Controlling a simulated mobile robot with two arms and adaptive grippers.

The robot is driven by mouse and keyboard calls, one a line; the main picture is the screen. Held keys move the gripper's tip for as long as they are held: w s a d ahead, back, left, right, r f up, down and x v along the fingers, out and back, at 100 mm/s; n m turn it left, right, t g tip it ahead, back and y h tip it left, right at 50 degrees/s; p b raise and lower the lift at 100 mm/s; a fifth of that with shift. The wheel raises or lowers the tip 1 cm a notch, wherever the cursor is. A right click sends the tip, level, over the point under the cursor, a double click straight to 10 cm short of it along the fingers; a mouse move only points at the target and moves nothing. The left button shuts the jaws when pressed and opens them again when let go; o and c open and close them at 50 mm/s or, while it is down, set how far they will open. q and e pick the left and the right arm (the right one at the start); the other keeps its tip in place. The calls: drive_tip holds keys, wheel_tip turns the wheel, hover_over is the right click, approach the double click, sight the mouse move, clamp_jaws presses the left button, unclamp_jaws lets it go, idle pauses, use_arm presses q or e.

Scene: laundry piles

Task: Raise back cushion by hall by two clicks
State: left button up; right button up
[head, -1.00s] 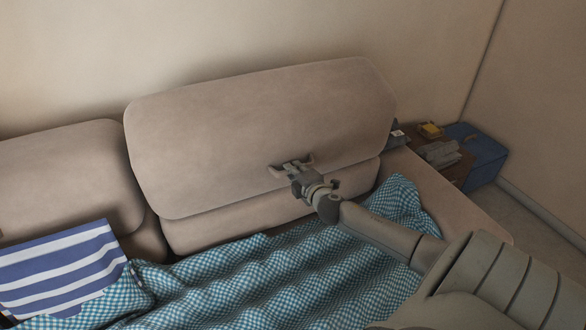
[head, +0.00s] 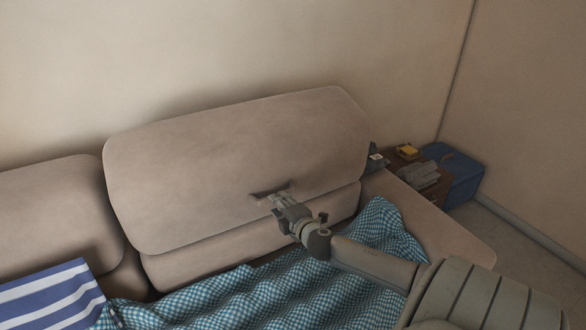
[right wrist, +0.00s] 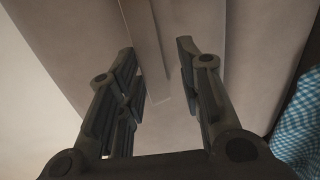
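The large beige back cushion (head: 230,165) nearest the room corner stands tilted against the wall, higher than the beige back cushion (head: 55,215) to its left. A paler lower section of the sofa back (head: 215,265) shows beneath its bottom edge. My right gripper (head: 272,192) is at the lower front face of the raised cushion, with its fingers spread apart. In the right wrist view, the fingers (right wrist: 160,75) stand apart before beige surfaces with a strip-like seam or edge between them; contact cannot be told. My left gripper is not in view.
A teal checked blanket (head: 270,300) covers the seat, and a blue-and-white striped cloth (head: 50,300) lies at left. Right of the sofa arm (head: 430,220) are a side table (head: 425,190) with small items and a blue box (head: 465,180).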

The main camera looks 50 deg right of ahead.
drive_tip(key=v, duration=0.9)
drive_tip(key=shift+s, duration=0.25)
drive_tip(key=shift+f, duration=0.1)
